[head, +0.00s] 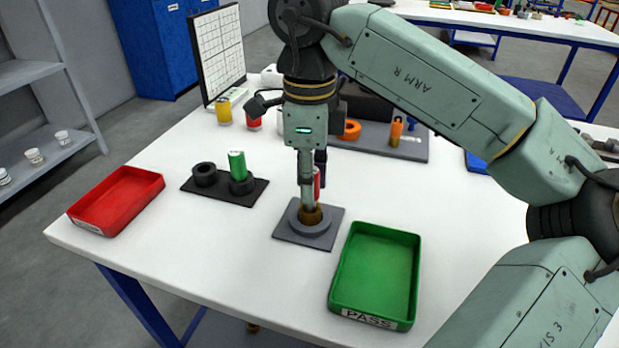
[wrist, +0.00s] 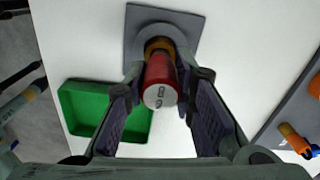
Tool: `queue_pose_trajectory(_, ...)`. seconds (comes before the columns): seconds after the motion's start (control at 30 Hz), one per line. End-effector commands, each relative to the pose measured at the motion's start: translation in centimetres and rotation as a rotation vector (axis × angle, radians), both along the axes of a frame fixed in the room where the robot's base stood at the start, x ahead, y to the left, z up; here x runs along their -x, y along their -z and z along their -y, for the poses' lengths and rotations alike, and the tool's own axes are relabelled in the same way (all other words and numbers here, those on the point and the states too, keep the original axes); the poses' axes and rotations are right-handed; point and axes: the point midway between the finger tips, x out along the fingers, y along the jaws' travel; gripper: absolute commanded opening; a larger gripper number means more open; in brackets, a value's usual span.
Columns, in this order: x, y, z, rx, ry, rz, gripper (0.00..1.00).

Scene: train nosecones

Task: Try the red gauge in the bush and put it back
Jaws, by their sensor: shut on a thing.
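The red gauge (head: 317,184) is upright over the brass bush (head: 311,215), which sits in a round grey block on a square grey plate (head: 290,238). My gripper (head: 311,182) is shut on the gauge from above. In the wrist view the red gauge (wrist: 161,82) shows its pale marked end between the fingers of my gripper (wrist: 167,76), with the brass bush (wrist: 159,46) just beyond it. The gauge's lower end is at the bush; I cannot tell how deep it goes. A black gauge holder (head: 222,190) has an empty left socket.
A green gauge (head: 237,164) stands in the holder's right socket. A red tray (head: 118,200) is at the left edge and a green PASS tray (head: 376,275) at front right. A grey board (head: 415,150) with orange parts lies behind. White table is clear between them.

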Motion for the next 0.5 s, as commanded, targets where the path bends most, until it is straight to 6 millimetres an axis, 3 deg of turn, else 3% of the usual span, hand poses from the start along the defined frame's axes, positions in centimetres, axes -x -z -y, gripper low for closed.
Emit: queue_pose_trajectory(0.5, -0.01, 0.62, 0.0, 0.0, 0.0, 0.0, 0.0)
